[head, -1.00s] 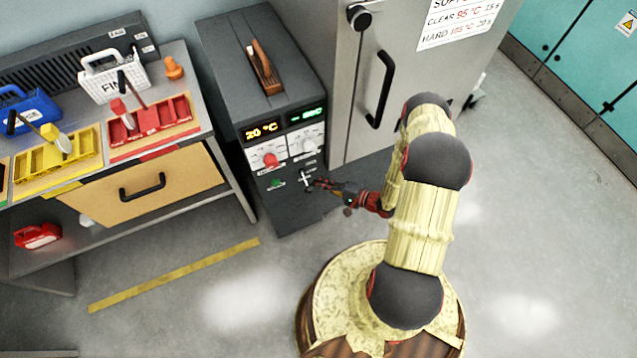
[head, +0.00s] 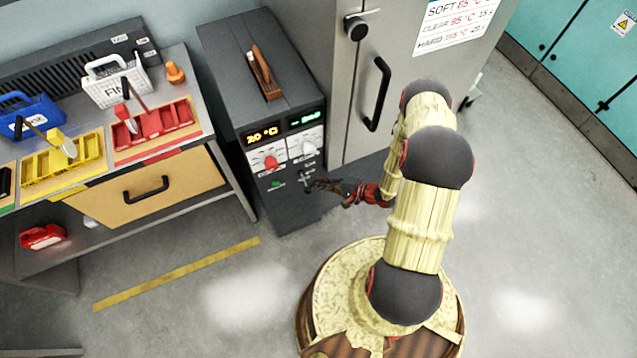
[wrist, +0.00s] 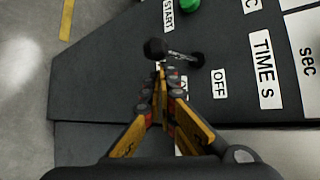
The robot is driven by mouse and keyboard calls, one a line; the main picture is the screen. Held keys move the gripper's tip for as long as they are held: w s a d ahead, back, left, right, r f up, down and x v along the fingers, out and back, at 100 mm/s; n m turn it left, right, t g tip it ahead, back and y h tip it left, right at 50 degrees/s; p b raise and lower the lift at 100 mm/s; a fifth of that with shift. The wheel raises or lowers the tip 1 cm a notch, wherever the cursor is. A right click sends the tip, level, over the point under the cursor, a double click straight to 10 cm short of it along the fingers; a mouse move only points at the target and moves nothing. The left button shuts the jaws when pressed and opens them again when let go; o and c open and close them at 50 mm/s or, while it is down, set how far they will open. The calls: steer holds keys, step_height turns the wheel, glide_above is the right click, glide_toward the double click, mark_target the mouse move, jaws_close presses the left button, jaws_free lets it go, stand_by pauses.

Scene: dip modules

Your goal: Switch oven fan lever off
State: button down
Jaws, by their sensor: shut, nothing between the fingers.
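The fan lever is a thin metal rod with a black ball knob (wrist: 155,48), on the dark front panel of the grey oven box. In the wrist view the rod runs left from its black pivot (wrist: 196,60), and the OFF label (wrist: 219,85) lies just below the pivot. In the head view the lever (head: 306,175) sits low on the panel's right side. My gripper (wrist: 160,72) is shut and empty, its tips at or very near the rod beside the knob; contact is unclear. My gripper in the head view (head: 320,184) is right of the lever. Another label is mostly hidden behind my fingers.
A green START button (wrist: 190,5) is close to the lever. Red and white dials (head: 271,162) and lit displays sit above. A grey cabinet with a black handle (head: 377,95) stands close on the right. A workbench with a drawer (head: 150,190) is on the left. The floor in front is open.

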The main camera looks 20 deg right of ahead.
steer(key=r+g+p, duration=0.1)
steer(key=r+m+g+p, duration=0.1)
steer(key=r+g, duration=0.1)
steer(key=r+m+g+p, duration=0.1)
steer(key=shift+s+a+r+g+h+p, duration=0.1)
steer(key=shift+s+r+g+h+p, duration=0.15)
steer(key=shift+g+h+p, duration=0.15)
stand_by(0.4)
steer(key=shift+w+r, duration=0.1)
steer(key=shift+r, duration=0.3)
stand_by(0.3)
steer(key=shift+r, duration=0.65)
